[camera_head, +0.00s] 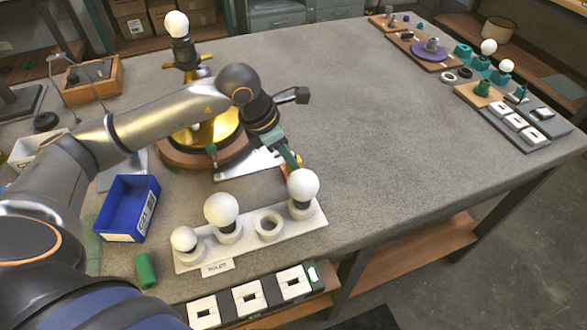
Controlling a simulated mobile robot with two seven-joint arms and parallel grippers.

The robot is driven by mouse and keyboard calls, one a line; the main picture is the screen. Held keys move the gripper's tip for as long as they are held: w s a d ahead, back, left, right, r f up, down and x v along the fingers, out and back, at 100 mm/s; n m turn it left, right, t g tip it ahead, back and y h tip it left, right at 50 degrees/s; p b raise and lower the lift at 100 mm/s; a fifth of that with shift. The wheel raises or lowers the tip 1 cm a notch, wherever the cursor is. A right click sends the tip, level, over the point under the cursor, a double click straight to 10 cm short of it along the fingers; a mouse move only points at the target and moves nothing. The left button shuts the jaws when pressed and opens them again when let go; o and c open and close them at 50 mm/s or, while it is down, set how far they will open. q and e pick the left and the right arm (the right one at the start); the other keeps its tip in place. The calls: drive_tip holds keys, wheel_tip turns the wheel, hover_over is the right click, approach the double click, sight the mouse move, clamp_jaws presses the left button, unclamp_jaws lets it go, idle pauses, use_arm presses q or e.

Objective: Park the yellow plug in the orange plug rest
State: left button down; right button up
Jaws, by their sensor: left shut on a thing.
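My left gripper (293,160) reaches in from the left, over the table between the brass lamp and the row of bulbs. Its green fingers point down and are shut. A small orange-red and yellow patch (286,173) shows just beside the fingertips. It looks like the yellow plug at the orange plug rest, mostly hidden behind a white bulb (304,185). I cannot tell whether the plug is inside the rest or above it. My right gripper is not in view.
A white bulb holder (268,228) stands in front of the gripper. The brass lamp (212,128) stands behind my arm. A blue bin (128,208) and a green cylinder (146,270) are at the left. The middle and right of the table are clear up to the parts at the far right.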

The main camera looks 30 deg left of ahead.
use_arm(q)
drive_tip(key=shift+f, duration=0.2)
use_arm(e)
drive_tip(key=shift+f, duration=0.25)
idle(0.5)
use_arm(q)
drive_tip(key=c, duration=0.6)
unclamp_jaws()
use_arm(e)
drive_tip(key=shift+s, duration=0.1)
use_arm(q)
drive_tip(key=shift+v, duration=6.3)
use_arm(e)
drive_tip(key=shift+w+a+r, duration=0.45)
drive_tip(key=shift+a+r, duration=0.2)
